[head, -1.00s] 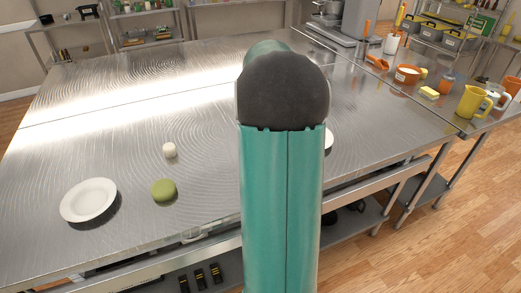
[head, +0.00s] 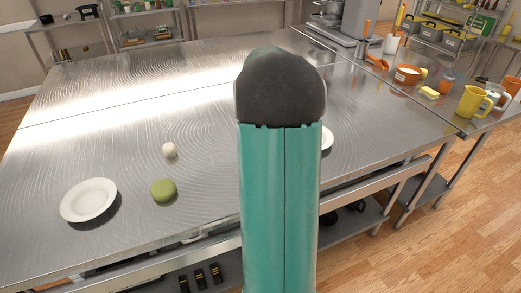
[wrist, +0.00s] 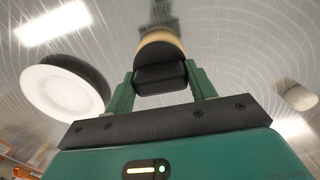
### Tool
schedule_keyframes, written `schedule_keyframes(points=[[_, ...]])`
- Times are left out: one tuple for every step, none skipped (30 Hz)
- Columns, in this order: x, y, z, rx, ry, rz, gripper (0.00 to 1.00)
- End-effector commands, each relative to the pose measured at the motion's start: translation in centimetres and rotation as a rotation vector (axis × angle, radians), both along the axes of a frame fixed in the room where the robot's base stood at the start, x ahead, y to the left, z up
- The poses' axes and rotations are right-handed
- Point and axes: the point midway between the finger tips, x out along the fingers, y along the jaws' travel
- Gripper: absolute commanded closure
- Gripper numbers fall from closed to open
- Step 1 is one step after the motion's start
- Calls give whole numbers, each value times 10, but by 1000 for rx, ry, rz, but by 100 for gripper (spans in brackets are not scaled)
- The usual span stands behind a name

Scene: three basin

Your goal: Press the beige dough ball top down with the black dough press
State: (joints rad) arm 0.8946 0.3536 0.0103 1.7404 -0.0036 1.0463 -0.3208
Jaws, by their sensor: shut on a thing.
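In the wrist view my gripper (wrist: 161,94) is shut on the black dough press (wrist: 160,77), with a green finger on each side. The beige dough ball (wrist: 160,42) shows just beyond the press, partly covered by it. I cannot tell whether press and dough touch. In the head view my teal arm hides the gripper, press and beige dough.
A green dough piece (head: 163,190), a whitish piece (head: 169,150) and a white plate (head: 88,200) sit on the steel table's left side. Another plate (head: 328,138) shows beside my arm and in the wrist view (wrist: 62,90). Mugs (head: 473,101) stand at right.

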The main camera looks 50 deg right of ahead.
Motion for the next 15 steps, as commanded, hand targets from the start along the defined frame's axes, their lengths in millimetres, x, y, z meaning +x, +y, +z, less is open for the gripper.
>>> schedule_keyframes(points=[[0, 0, -2, 0, 0, 0, 70], [0, 0, -3, 0, 0, 0, 70], [0, 0, -4, 0, 0, 0, 70], [0, 0, -5, 0, 0, 0, 70], [0, 0, -6, 0, 0, 0, 70], [0, 0, -7, 0, 0, 0, 70], [0, 0, -8, 0, 0, 0, 70], [0, 0, -9, 0, 0, 0, 70], [0, 0, -10, 0, 0, 0, 70], [0, 0, -9, -1, -1, 0, 70], [0, 0, -9, -1, -1, 0, 70], [0, 0, -9, 0, 0, 0, 70], [0, 0, -9, 0, 0, 0, 70], [0, 0, -9, 0, 0, 0, 70], [0, 0, -9, 0, 0, 0, 70]])
